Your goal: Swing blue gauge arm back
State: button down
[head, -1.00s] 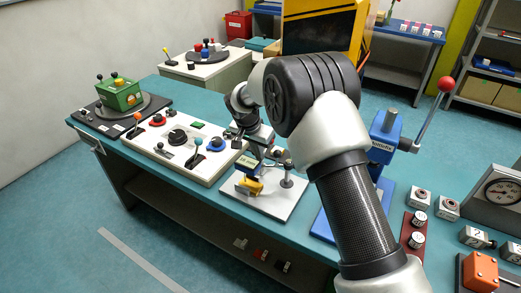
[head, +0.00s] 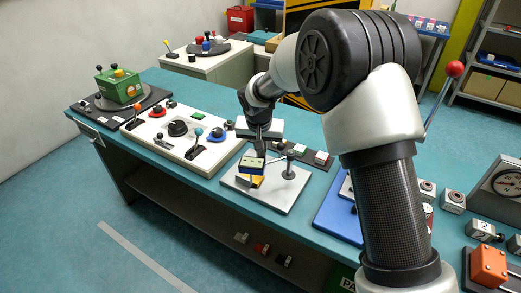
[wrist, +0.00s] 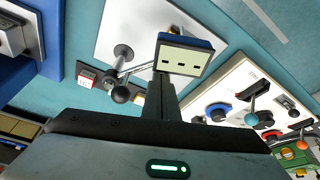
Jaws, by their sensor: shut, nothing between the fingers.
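A block with a blue side and a pale, slotted face (head: 251,162) stands over a yellow part (head: 257,182) on a pale plate (head: 285,196). In the wrist view its pale face (wrist: 184,62) and blue edge show near the centre. A grey post (head: 290,166) stands to its right; the wrist view shows the post (wrist: 123,54) beside thin rods and a dark ball (wrist: 120,94). My gripper (head: 259,150) is shut and empty, just behind the block. In the wrist view its fingers (wrist: 160,88) reach the block's lower edge; I cannot tell whether they touch it.
A control panel (head: 146,138) with levers and knobs lies left of the plate. Small switches on a dark strip (head: 305,155) lie behind it. A blue base (head: 335,215) is to the right, partly hidden by my arm.

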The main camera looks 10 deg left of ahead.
jog(key=s+d+n+g+y+p, duration=0.1)
jog(key=s+d+n+y+p, duration=0.1)
jog(key=s+d+n, duration=0.3)
jog(key=shift+d+n, duration=0.85)
jog(key=shift+n, duration=0.85)
jog(key=shift+d, duration=0.1)
jog(key=w+a+r, duration=0.1)
jog(key=w+a, duration=0.2)
jog(key=v, duration=0.9)
jog(key=shift+s+d, duration=0.15)
jog(key=shift+d, duration=0.2)
